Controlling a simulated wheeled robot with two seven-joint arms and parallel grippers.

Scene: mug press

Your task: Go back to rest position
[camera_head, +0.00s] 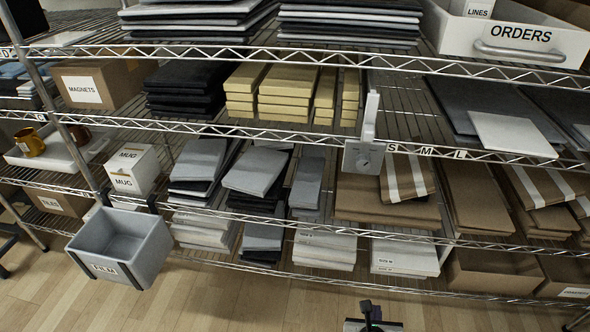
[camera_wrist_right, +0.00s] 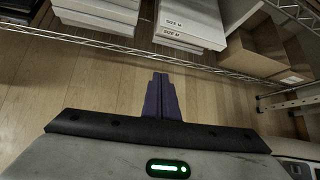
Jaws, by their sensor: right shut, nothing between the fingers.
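My right gripper (camera_head: 370,312) shows at the bottom of the head view, in front of the wire shelving and over the wood floor. Only its front end is visible. In the right wrist view its two dark fingers (camera_wrist_right: 161,80) are together, with nothing between them, and they point toward the bottom shelf with a gap of floor before it. My left gripper is in neither view.
Wire shelving (camera_head: 330,57) fills the head view, holding stacked boxes and folded packs. A grey bin (camera_head: 150,237) hangs off the front at the left. White size-M boxes (camera_wrist_right: 185,15) sit on the lowest shelf. The wood floor (camera_head: 230,300) in front is clear.

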